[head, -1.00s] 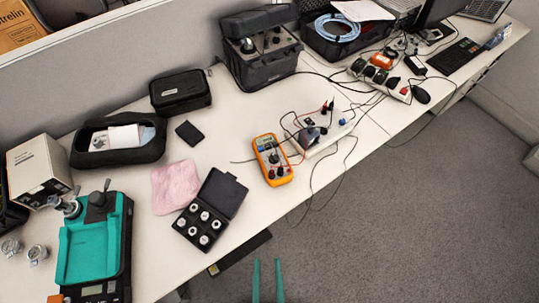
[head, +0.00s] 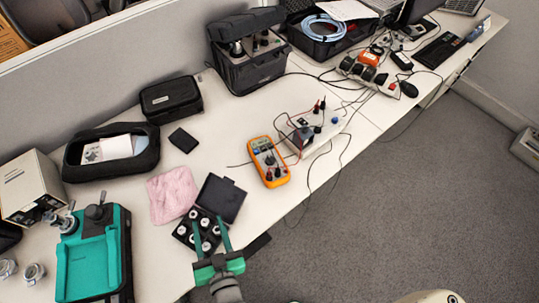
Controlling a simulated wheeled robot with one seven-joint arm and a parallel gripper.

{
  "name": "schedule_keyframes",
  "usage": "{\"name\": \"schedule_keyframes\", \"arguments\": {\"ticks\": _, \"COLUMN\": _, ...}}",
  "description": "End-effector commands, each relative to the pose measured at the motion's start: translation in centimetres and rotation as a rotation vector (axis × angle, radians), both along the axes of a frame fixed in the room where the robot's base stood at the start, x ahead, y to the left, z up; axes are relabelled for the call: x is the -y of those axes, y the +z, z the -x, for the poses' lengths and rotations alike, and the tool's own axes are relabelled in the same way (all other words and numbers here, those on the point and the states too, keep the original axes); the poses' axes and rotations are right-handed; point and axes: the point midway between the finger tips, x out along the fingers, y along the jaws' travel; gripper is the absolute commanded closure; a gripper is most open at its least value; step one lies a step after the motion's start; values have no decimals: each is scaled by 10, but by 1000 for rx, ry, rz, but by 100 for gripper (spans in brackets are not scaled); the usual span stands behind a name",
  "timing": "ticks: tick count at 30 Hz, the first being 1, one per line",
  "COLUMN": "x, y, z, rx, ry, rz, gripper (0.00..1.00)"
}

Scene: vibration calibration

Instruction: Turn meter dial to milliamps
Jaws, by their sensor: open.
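The orange multimeter (head: 268,162) lies face up near the front edge of the white table, with a dark dial at its middle and leads plugged in at its lower end. The dial's setting is too small to read. My gripper (head: 211,236) is at the bottom centre, its two green fingers apart and empty. In the picture it overlaps the front of the black weight case, to the lower left of the meter, and does not touch the meter.
The open black case of weights (head: 221,199) and a pink cloth (head: 172,194) lie left of the meter. A white board with wired parts (head: 312,132) stands right of it, with loose cables. A teal device (head: 90,255) is at left. Bare table lies behind the meter.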

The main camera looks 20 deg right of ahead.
Motion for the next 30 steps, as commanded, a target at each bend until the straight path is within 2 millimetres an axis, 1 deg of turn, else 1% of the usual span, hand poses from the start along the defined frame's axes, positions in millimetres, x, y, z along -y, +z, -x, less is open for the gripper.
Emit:
{"name": "schedule_keyframes", "arguments": {"ticks": 1, "x": -7, "y": 6, "z": -22, "rx": 17, "ry": 16, "rz": -12, "gripper": 54}}
{"name": "schedule_keyframes", "arguments": {"ticks": 6, "x": -37, "y": 24, "z": -85, "rx": 49, "ry": 111, "rz": -33, "gripper": 54}}
{"name": "schedule_keyframes", "arguments": {"ticks": 12, "x": -69, "y": 56, "z": -149, "rx": 92, "ry": 256, "rz": -5, "gripper": 54}}
{"name": "schedule_keyframes", "arguments": {"ticks": 15, "x": -82, "y": 74, "z": -177, "rx": 113, "ry": 338, "rz": 32, "gripper": 54}}
{"name": "schedule_keyframes", "arguments": {"ticks": 18, "x": -92, "y": 91, "z": -200, "rx": 129, "ry": 421, "rz": 84, "gripper": 54}}
{"name": "schedule_keyframes", "arguments": {"ticks": 21, "x": -100, "y": 105, "z": -220, "rx": 141, "ry": 510, "rz": 148, "gripper": 54}}
{"name": "schedule_keyframes", "arguments": {"ticks": 27, "x": -107, "y": 124, "z": -248, "rx": 139, "ry": 686, "rz": 315, "gripper": 54}}
{"name": "schedule_keyframes", "arguments": {"ticks": 30, "x": -103, "y": 128, "z": -258, "rx": 122, "ry": 774, "rz": 415, "gripper": 54}}
